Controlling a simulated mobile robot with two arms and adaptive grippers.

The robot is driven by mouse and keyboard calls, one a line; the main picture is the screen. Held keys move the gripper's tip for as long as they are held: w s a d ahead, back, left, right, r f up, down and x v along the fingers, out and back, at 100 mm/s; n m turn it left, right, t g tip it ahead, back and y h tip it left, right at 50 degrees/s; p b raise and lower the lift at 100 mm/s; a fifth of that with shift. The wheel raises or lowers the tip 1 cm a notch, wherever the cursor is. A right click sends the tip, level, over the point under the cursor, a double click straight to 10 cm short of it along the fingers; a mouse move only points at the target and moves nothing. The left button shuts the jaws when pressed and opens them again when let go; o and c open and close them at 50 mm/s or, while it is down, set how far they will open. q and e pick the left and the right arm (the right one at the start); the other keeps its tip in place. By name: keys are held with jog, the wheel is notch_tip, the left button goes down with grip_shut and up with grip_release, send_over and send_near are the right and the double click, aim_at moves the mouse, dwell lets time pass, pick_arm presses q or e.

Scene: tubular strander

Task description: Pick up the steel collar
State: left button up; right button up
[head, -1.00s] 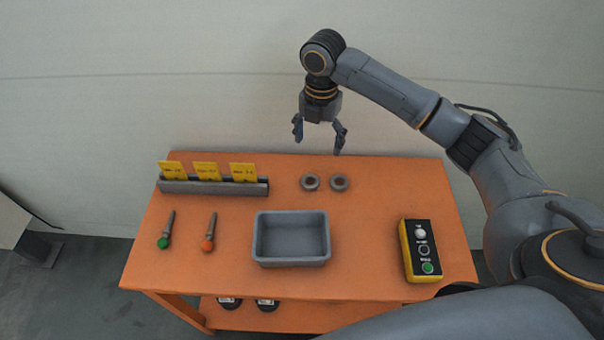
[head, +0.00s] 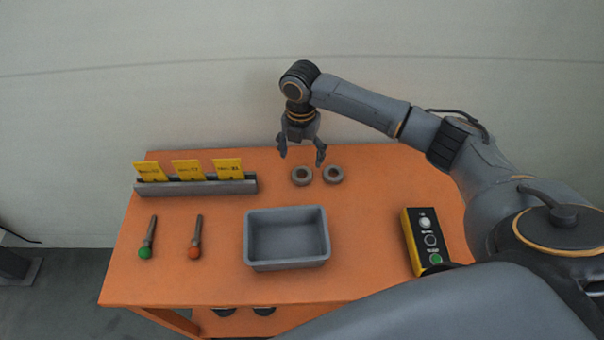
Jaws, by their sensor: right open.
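Two small grey ring-shaped collars lie side by side on the orange table, the left collar (head: 301,176) and the right collar (head: 333,175). I cannot tell from their look which one is the steel collar. My right gripper (head: 301,153) is open and empty, pointing down. It hangs just above and behind the two collars, nearer the left one, and does not appear to touch either. My left gripper is not in view.
A grey bin (head: 287,264) stands at the table's front middle. A rack (head: 196,187) with yellow cards is at back left. Green-handled (head: 147,240) and orange-handled (head: 196,240) tools lie front left. A yellow-black button box (head: 426,241) is at right.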

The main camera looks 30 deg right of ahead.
aim_at(302, 177)
jog(key=shift+w+f, duration=0.1)
jog(key=shift+f, duration=0.55)
jog(key=f, duration=0.1)
jog(key=f+p, duration=0.1)
jog(key=f, duration=0.2)
jog(key=shift+s+f, duration=0.15)
jog(key=shift+s, duration=0.15)
jog(key=shift+f, duration=0.35)
jog(key=shift+r, duration=0.1)
jog(key=c, duration=1.4)
jog(key=shift+w+r, duration=0.15)
jog(key=shift+r, duration=0.5)
jog(key=s+a+r, duration=0.2)
jog(key=s+r, duration=0.2)
jog(key=s+a+r+b, duration=0.1)
jog(key=s+a+r, duration=0.1)
jog(key=s+r, duration=0.1)
jog(key=s+a+r+b, duration=0.1)
jog(key=s+a+r, duration=0.1)
jog(key=s+r, duration=0.2)
jog(key=shift+s+a+r, duration=0.1)
jog(key=shift+s+r, duration=0.25)
jog(key=shift+s, duration=0.5)
